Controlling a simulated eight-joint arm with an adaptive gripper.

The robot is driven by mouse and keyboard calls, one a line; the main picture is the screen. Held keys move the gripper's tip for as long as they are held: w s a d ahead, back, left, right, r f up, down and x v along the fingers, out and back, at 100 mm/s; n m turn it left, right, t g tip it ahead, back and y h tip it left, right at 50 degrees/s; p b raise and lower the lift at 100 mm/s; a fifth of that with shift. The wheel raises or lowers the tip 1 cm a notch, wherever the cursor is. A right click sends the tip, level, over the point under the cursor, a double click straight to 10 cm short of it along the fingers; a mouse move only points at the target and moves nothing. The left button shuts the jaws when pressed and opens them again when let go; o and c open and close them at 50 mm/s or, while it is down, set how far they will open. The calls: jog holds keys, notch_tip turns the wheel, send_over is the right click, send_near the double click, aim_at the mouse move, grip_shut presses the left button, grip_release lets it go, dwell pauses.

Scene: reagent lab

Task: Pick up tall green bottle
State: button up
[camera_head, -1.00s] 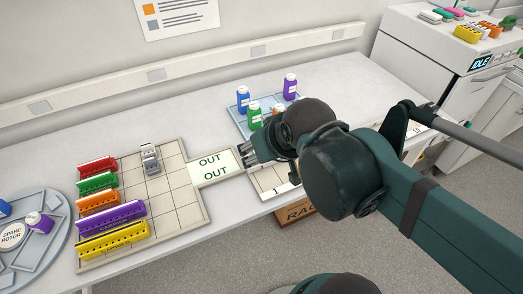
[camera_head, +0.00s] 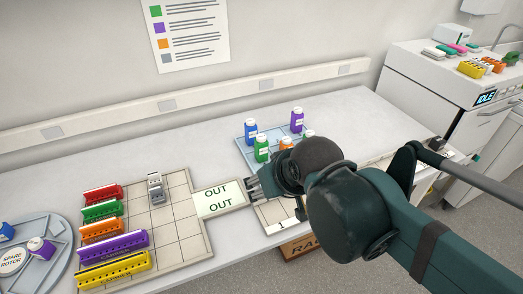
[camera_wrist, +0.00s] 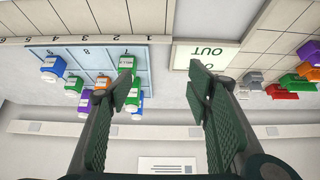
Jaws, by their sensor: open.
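A green bottle (camera_head: 262,149) with a white cap stands at the left front of a blue rack (camera_head: 243,145) in the head view, in front of a blue bottle. Another green bottle (camera_head: 308,134) is partly hidden behind my arm. In the wrist view green bottles show near the left finger (camera_wrist: 127,63) and farther left (camera_wrist: 73,86); I cannot tell which is the tall one. My gripper (camera_head: 253,187) is open and empty, beside the OUT plate and in front of the rack. In the wrist view a wide gap lies between its fingers (camera_wrist: 162,90).
A blue bottle (camera_head: 251,131), a purple bottle (camera_head: 297,119) and an orange bottle (camera_head: 286,143) share the rack. The OUT plate (camera_head: 233,196) and a tiled board with coloured racks (camera_head: 190,225) lie left. A machine marked IDLE (camera_head: 440,90) stands right. The bench behind is clear.

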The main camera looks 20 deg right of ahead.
jog(key=shift+c, duration=1.1)
jog(key=g+p, duration=0.2)
jog(key=p, duration=1.2)
send_near(263, 143)
jog(key=x, duration=0.3)
jog(key=a+x, duration=0.1)
jog(key=x, duration=0.1)
jog(key=shift+s, duration=0.15)
jog(key=shift+w+d+f+g+p, duration=0.4)
jog(key=shift+w+d+f+p, duration=0.2)
jog(key=shift+f+p, duration=0.15)
jog(key=shift+w+f, duration=0.1)
jog(key=shift+f, duration=0.1)
jog(key=shift+x, duration=1.1)
jog(key=shift+w+f, duration=0.1)
jog(key=shift+f, duration=0.1)
